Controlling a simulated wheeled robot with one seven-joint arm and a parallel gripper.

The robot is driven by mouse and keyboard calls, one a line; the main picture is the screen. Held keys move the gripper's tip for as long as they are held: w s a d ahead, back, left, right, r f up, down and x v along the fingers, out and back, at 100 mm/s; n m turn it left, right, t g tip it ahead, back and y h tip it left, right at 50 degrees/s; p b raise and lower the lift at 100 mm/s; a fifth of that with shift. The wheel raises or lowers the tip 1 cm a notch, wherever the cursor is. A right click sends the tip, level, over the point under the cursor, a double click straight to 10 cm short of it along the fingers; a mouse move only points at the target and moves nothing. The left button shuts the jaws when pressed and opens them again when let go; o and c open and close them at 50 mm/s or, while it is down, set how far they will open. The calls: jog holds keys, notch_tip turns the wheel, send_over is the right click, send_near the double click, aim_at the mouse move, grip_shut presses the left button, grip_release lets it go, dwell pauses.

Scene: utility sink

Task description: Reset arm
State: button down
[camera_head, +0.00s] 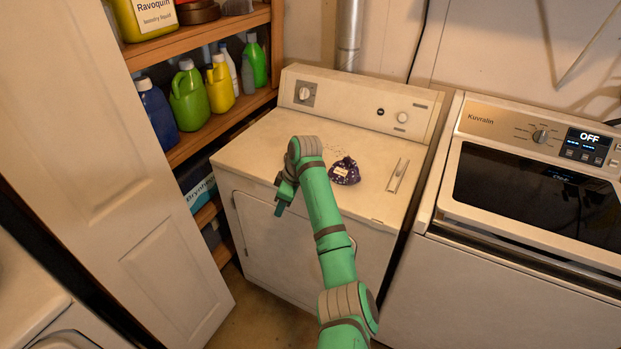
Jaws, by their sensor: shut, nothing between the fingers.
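My green arm reaches forward from the bottom right of the picture, bent at the wrist. My gripper (280,208) points downward in front of the front left part of the white dryer-like machine (262,150). It is shut and holds nothing. A small dark purple bag (345,171) with a pale label lies on top of that machine, to the right of my wrist and apart from my gripper.
A pale flat strip (397,175) lies right of the bag. A washer (535,165) with a dark lid, its display reading OFF, stands at right. Wooden shelves (205,135) with several bottles and an open white door (90,150) stand at left.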

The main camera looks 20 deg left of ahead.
jog(key=s+f+m+t+y, duration=0.2)
jog(key=s+f+m, duration=0.15)
jog(key=f, duration=0.55)
jog(key=s+f+m+t+y, duration=0.25)
jog(key=s+f, duration=0.25)
jog(key=f, duration=0.5)
jog(key=s+d+f+m+t+h, duration=0.1)
jog(key=s+d+f+m+t, duration=0.1)
jog(key=s+d+f+m, duration=0.3)
jog(key=s+d+f+m+t, duration=0.1)
jog(key=s+d+m+t, duration=0.1)
jog(key=s+d, duration=0.3)
jog(key=s+d+r+m+t+h, duration=0.2)
jog(key=s+d+m, duration=0.1)
jog(key=s+d, duration=0.55)
jog(key=s+d+r+m+t+h, duration=0.2)
jog(key=s+d+r+t+h, duration=0.1)
jog(key=s+d, duration=0.5)
jog(key=s+d+r+t+h, duration=0.1)
jog(key=s+d+r, duration=0.3)
jog(key=s+r, duration=0.2)
jog(key=s+d+r+m+t+h, duration=0.1)
jog(key=s+d+r, duration=0.3)
jog(key=s+r, duration=0.3)
notch_tip(320, 180, up, 3)
jog(key=shift+s+m, duration=0.3)
jog(key=shift+d+t, duration=0.1)
jog(key=shift+t, duration=0.15)
